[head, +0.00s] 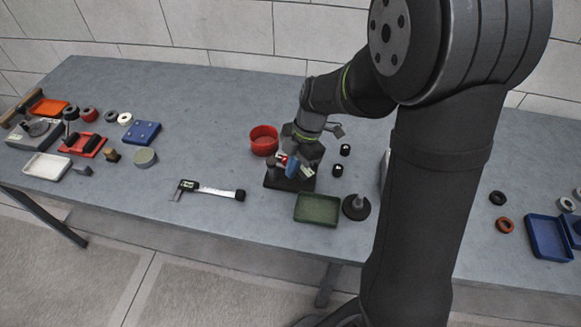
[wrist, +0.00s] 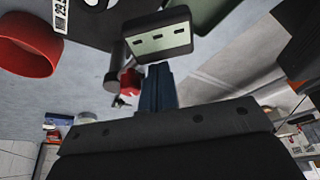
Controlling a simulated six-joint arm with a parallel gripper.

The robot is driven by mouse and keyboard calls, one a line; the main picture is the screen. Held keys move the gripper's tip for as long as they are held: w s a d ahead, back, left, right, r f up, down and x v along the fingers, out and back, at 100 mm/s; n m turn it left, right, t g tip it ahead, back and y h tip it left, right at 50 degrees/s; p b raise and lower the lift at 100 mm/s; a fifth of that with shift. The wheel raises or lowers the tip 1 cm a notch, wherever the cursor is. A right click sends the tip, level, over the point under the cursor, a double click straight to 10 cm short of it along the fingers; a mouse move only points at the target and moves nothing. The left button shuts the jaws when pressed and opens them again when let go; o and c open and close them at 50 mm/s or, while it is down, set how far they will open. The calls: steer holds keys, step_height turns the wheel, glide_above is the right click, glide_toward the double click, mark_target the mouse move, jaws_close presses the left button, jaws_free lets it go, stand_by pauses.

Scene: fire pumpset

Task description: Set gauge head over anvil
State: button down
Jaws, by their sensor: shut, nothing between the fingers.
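A small stand with a black base (head: 278,183) is on the middle of the table. My gripper (head: 297,162) is shut, low over the stand and holding nothing, partly hiding it. A dark block with a pale slotted face (wrist: 160,41) lies just beyond the blue piece. I cannot tell gauge head and anvil apart, nor how they line up.
A red bowl (head: 264,139) is behind the stand. A green tray (head: 317,208) and a dark round-based piece (head: 356,207) are in front. A caliper (head: 211,190) lies left. Small black parts (head: 338,170) are close on the right.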

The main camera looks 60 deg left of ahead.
steer(key=shift+w+a+n, duration=0.15)
steer(key=shift+w+n, duration=0.15)
steer(key=shift+n, duration=0.2)
steer(key=shift+w, duration=0.1)
steer(key=shift+w+a, duration=0.55)
steer(key=shift+w, duration=0.25)
steer(key=shift+w+a+n+h, duration=0.5)
steer(key=shift+w+a+n, duration=0.2)
steer(key=shift+a+n, duration=0.3)
steer(key=s+d, duration=0.3)
steer(key=a+v, duration=0.1)
steer(key=v, duration=0.9)
steer(key=shift+s+a, duration=0.25)
steer(key=shift+s, duration=0.1)
